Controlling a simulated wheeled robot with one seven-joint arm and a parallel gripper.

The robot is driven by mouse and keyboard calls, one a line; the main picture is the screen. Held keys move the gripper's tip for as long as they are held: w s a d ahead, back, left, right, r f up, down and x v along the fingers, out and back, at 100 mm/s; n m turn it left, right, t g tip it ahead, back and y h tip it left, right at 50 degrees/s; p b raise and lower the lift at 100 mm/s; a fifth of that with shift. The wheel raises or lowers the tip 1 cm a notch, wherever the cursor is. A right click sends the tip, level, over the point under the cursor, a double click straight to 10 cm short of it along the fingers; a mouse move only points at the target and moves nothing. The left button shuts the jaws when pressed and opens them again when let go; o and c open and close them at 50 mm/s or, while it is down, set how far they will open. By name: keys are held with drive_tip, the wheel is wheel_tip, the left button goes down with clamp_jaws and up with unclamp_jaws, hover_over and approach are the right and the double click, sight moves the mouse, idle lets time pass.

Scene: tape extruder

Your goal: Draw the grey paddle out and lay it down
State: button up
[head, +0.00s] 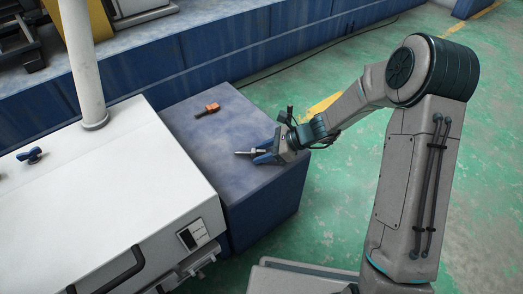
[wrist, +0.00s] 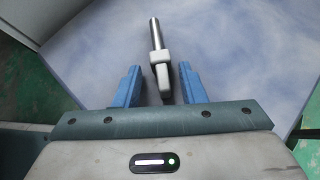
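The grey paddle (wrist: 155,35) shows in the wrist view as a metal rod with a pale grey block and a narrow grey end. It appears to lie on the top of the blue block, out of any holder. In the head view its rod (head: 243,152) sticks out to the left of my gripper (head: 264,157). In the wrist view my gripper (wrist: 160,68) has its two blue fingers apart, one on each side of the paddle's grey end. Gaps show between the fingers and the paddle.
The blue block (head: 185,118) stands against the white machine (head: 110,195). An orange-and-dark piece (head: 207,110) lies toward the back of its top. A small dark blue knob (head: 30,155) sits on the machine. A long blue wall (head: 190,60) runs behind; green floor is open right.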

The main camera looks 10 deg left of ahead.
drive_tip(key=p+v, duration=0.5)
drive_tip(key=v, duration=0.8)
drive_tip(key=shift+d+r+p, duration=0.15)
drive_tip(key=shift+r+p, duration=0.05)
drive_tip(key=shift+p, duration=0.15)
drive_tip(key=s+d+r+n+t+h+p, duration=0.1)
drive_tip(key=s+d+r+n+h+p, duration=0.2)
drive_tip(key=r+p, duration=0.8)
drive_tip(key=s+d+r+n+t+h+p, duration=0.1)
drive_tip(key=s+d+r+n+h+p, duration=0.3)
drive_tip(key=r, duration=1.9)
drive_tip(key=s+d+r+n+t+h+p, duration=0.1)
drive_tip(key=s+d+r+n+h+p, duration=0.2)
drive_tip(key=s+d+r+n+p, duration=0.5)
drive_tip(key=s+r+n+p, duration=0.2)
drive_tip(key=s+r+p, duration=0.3)
drive_tip(key=r+p, duration=0.4)
drive_tip(key=shift+s+t+h+p, duration=0.3)
drive_tip(key=shift+t+p, duration=0.1)
drive_tip(key=shift+p, duration=1.1)
drive_tip(key=shift+w+r, duration=0.1)
drive_tip(key=shift+c, duration=0.4)
